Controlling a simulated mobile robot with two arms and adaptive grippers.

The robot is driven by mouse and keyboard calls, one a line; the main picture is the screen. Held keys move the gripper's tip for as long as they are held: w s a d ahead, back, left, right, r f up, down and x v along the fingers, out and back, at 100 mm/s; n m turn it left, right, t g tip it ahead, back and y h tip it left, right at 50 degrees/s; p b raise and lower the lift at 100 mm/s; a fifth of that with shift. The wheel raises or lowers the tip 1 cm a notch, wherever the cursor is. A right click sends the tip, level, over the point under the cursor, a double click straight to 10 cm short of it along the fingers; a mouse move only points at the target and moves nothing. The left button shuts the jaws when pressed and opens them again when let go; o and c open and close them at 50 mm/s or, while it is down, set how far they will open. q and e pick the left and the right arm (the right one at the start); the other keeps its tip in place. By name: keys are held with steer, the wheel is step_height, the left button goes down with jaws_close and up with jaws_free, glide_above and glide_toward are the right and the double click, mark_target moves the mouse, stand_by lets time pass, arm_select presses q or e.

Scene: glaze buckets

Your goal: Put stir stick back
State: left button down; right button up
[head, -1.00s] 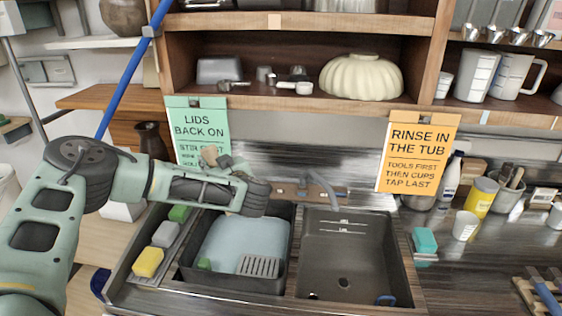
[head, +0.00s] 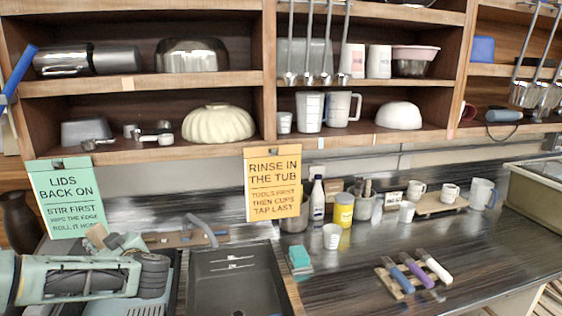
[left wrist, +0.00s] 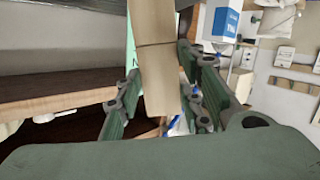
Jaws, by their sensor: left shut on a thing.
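My left gripper (head: 122,243) is partly hidden behind my own forearm, over the left side of the sink. It is shut on the stir stick, a flat tan wooden piece (left wrist: 157,65) that stands between its fingers (left wrist: 166,112) in the left wrist view. In the head view only a short tan bit of the stick (head: 97,235) shows beside the gripper, in front of the green sign. The stick's far end is cut off at the top of the left wrist view. My right gripper is not in view.
A green "Lids back on" sign (head: 66,198) and an orange "Rinse in the tub" sign (head: 273,184) hang from the shelf. A dark sink tub (head: 232,280) lies below. A rack (head: 396,282) of coloured-handled tools lies right. Cups stand behind; the counter between is partly clear.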

arm_select(q)
steer(key=s+d+f, duration=0.2)
steer(key=s+d, duration=0.1)
steer(key=d, duration=0.4)
steer(key=s+d+f+m+t, duration=0.1)
steer(key=s+d+f, duration=0.15)
steer(key=d, duration=0.55)
steer(key=s+d+f, duration=0.2)
steer(key=s+d, duration=0.2)
steer(key=d, duration=0.3)
steer(key=s+d+r, duration=0.2)
steer(key=s+d, duration=0.1)
steer(key=s, duration=1.2)
step_height(320, 180, down, 11)
steer(key=b, duration=1.1)
steer(key=shift+s+a+f+n+g, duration=0.15)
steer(key=shift+s+a+n+g, duration=0.2)
steer(key=shift+s+n+g, duration=0.05)
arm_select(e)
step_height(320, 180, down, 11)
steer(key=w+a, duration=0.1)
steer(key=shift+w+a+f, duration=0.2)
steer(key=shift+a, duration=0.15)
